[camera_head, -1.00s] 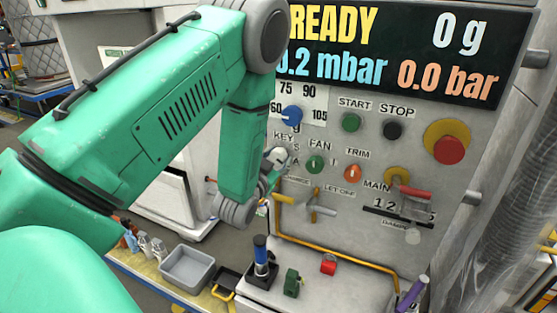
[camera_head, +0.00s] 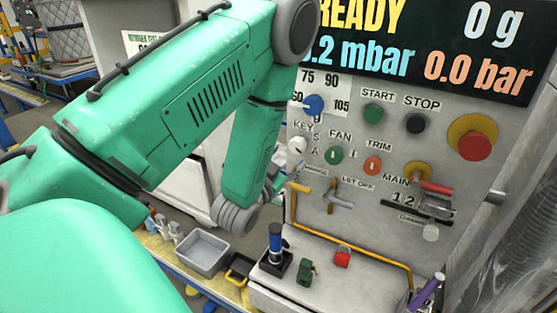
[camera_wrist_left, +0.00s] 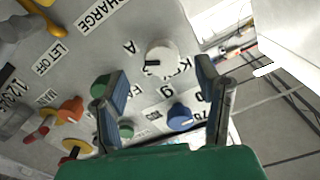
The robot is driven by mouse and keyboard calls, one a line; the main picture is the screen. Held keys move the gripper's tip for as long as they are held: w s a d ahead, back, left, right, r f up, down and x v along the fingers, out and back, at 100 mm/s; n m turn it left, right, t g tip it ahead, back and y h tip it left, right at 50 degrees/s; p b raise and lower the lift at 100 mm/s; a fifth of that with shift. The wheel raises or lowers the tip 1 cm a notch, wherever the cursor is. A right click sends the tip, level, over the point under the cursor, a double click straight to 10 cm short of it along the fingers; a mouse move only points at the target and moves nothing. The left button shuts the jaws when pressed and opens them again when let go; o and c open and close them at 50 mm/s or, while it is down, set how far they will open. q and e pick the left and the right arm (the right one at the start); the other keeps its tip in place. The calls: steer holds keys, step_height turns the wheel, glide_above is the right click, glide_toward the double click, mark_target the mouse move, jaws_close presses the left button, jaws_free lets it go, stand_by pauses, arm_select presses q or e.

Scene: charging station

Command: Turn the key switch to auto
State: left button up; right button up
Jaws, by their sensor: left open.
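The key switch (camera_head: 297,145) is a round white knob under the KEY label, with the letters S and A beside it. In the left wrist view the key switch (camera_wrist_left: 162,54) appears between my two fingers and beyond their tips, with a dark mark on the left part of its face. The letter A (camera_wrist_left: 130,46) is to its upper left there. My left gripper (camera_head: 275,183) is below and left of the knob in the head view. In the left wrist view the gripper (camera_wrist_left: 160,70) is open, with nothing between its fingers. My right gripper is not in view.
Close by are the blue dial (camera_head: 314,104), green FAN knob (camera_head: 334,155) and orange TRIM knob (camera_head: 372,165). A grey bin (camera_head: 203,252) and red block (camera_head: 342,257) sit lower.

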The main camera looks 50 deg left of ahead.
arm_select(q)
steer(key=shift+v, duration=2.9)
steer(key=s+d+f+n+g+h, duration=0.1)
steer(key=s+d+f+g, duration=0.2)
steer(key=f, duration=0.5)
steer(key=s+d+f+g+h, duration=0.1)
steer(key=s+f+g, duration=0.25)
steer(key=f, duration=0.35)
steer(key=s+d+f+g+h, duration=0.2)
steer(key=s+d+f+g, duration=0.3)
steer(key=s, duration=0.4)
steer(key=s+d+f+g+h, duration=0.2)
steer(key=s+d+f+g, duration=0.3)
steer(key=s, duration=0.3)
step_height(320, 180, down, 11)
steer(key=w+m+b, duration=0.1)
steer(key=w+b, duration=0.1)
steer(key=b, duration=0.9)
